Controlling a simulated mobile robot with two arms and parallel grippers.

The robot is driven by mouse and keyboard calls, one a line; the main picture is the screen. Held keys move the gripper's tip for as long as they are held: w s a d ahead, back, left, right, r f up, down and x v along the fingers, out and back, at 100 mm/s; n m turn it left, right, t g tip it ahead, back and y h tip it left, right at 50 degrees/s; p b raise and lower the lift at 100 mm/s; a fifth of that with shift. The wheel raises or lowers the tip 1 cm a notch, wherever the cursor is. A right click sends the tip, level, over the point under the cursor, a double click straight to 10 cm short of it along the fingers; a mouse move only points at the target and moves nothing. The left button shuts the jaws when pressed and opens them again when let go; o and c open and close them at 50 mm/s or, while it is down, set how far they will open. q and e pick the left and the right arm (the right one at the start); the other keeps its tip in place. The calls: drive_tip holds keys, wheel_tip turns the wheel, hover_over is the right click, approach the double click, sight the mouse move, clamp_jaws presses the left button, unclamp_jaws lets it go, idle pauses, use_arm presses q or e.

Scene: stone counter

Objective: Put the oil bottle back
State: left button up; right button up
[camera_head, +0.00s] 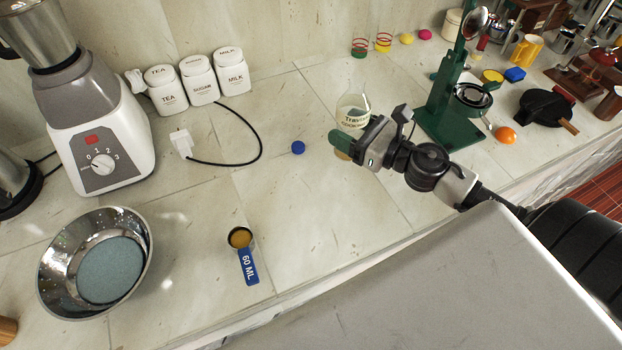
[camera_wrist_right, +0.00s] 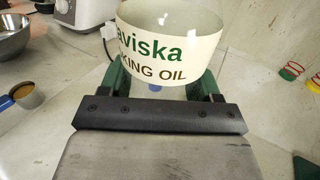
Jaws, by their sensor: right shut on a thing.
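The oil bottle (camera_head: 353,106) is clear with a pale label, and stands upright at mid-counter in the head view. In the right wrist view its label (camera_wrist_right: 168,38) reads "…aviska …king oil". My right gripper (camera_head: 349,142) reaches in from the right and is shut on the lower part of the bottle. Its green fingers (camera_wrist_right: 160,85) flank the bottle in the wrist view. The arm hides part of the bottle's base, so I cannot tell whether it touches the counter. A small blue round cap (camera_head: 298,147) lies left of the bottle. My left gripper is out of view.
A green press (camera_head: 446,118) stands close right of my gripper. A steel bowl (camera_head: 97,262), a 60 ML measuring cup (camera_head: 241,238) with brown contents, a blender (camera_head: 95,135) and white canisters (camera_head: 198,79) are to the left. The counter between cup and bottle is mostly clear.

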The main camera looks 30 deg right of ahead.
drive_tip(key=d+r+n+g+y, duration=0.1)
drive_tip(key=d+r+y, duration=0.1)
drive_tip(key=d, duration=0.2)
drive_tip(key=shift+n+g+y, duration=0.3)
drive_tip(key=shift+n+y, duration=0.1)
drive_tip(key=shift+n, duration=0.1)
drive_tip(key=shift+w+a+f+p, duration=0.35)
drive_tip(key=shift+w+a+f, duration=0.25)
drive_tip(key=shift+a+f, duration=1.15)
drive_tip(key=shift+w+a+f+p, duration=0.35)
drive_tip(key=shift+w+a+f, duration=0.2)
drive_tip(key=shift+a+f, duration=1.25)
drive_tip(key=shift+w+a+f+p, duration=0.35)
drive_tip(key=shift+w+a+f, duration=0.25)
drive_tip(key=shift+a+f, duration=1.15)
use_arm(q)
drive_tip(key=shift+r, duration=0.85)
use_arm(e)
drive_tip(key=shift+d, duration=0.1)
drive_tip(key=shift+f, duration=0.1)
drive_tip(key=o, duration=1)
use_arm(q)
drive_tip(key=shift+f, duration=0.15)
